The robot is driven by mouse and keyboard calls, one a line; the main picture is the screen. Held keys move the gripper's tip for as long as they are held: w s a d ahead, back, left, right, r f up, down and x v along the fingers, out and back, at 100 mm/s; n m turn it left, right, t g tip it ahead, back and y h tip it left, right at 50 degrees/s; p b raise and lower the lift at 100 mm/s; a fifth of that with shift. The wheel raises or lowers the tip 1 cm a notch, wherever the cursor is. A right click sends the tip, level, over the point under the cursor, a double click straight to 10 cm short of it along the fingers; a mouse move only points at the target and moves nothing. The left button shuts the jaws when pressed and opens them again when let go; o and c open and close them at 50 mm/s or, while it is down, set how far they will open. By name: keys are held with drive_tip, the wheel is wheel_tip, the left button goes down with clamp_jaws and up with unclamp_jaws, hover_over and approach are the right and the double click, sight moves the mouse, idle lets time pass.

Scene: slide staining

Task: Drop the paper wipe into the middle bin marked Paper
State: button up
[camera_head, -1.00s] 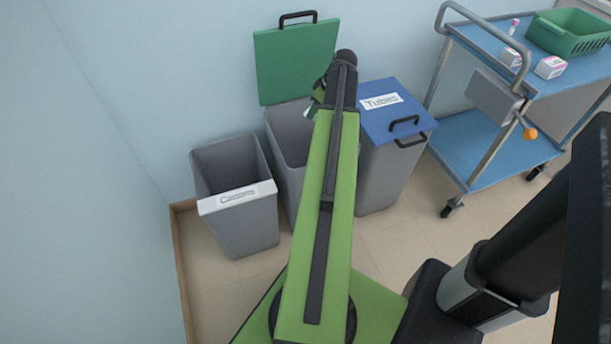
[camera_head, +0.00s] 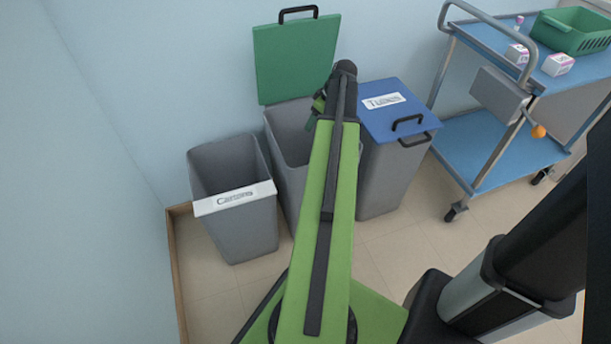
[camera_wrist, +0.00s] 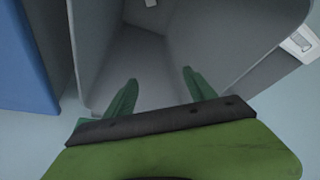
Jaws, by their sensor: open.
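The middle bin (camera_head: 287,143) is grey, with its green lid (camera_head: 296,60) standing open against the wall; its marking is not readable. My gripper (camera_wrist: 160,78) is open over this bin's mouth, its two green fingers apart with nothing between them. In the head view my arm hides most of my gripper and part of the bin. In the wrist view the bin's grey inside (camera_wrist: 160,50) fills the space beyond the fingers. A small white piece (camera_wrist: 151,3), possibly the paper wipe, shows inside the bin at the top edge of the picture.
The left bin (camera_head: 240,225), marked Cartons, is open. The right bin (camera_head: 385,180) has a shut blue lid (camera_head: 398,110) marked Tubes. A blue trolley (camera_head: 500,148) with a green basket (camera_head: 572,32) and small boxes stands at right. Walls are behind and at left.

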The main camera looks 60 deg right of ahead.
drive_tip(key=p+v, duration=1.6)
drive_tip(key=v, duration=0.1)
drive_tip(key=shift+r, duration=0.2)
